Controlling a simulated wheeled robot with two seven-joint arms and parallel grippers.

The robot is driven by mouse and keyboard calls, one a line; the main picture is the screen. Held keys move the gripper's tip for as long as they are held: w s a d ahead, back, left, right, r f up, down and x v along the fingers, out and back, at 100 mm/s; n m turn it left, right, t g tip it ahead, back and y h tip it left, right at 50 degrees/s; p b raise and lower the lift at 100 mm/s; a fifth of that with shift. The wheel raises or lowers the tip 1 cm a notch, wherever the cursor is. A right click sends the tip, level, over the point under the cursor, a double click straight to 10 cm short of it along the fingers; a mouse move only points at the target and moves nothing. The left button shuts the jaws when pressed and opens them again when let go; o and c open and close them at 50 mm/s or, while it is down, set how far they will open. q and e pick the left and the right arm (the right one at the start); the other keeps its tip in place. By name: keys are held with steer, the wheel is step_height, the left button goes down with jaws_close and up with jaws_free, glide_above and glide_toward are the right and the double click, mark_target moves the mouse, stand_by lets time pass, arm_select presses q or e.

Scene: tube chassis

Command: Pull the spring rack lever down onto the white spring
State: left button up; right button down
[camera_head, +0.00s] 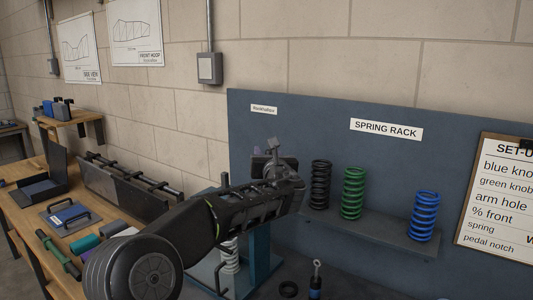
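The white spring (229,256) stands upright under my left forearm, which covers its upper part. A blue-teal post (261,258) rises just right of it, from a flat base. My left gripper (277,150) is above and to the right of the white spring, in front of the blue-grey panel. A dark block shows right behind the gripper, and I cannot tell what it is. The lever is not clear to see; my arm hides most of that spot. Whether the fingers are open or shut on something does not show. My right gripper is out of view.
A shelf (375,232) under the "SPRING RACK" sign (386,129) holds a black spring (320,185), a green spring (353,193) and a blue spring (424,216). A clipboard (498,195) hangs at the right. A wooden bench (40,222) with parts stands at the left.

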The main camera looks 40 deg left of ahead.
arm_select(q)
jaws_close()
stand_by(1.2)
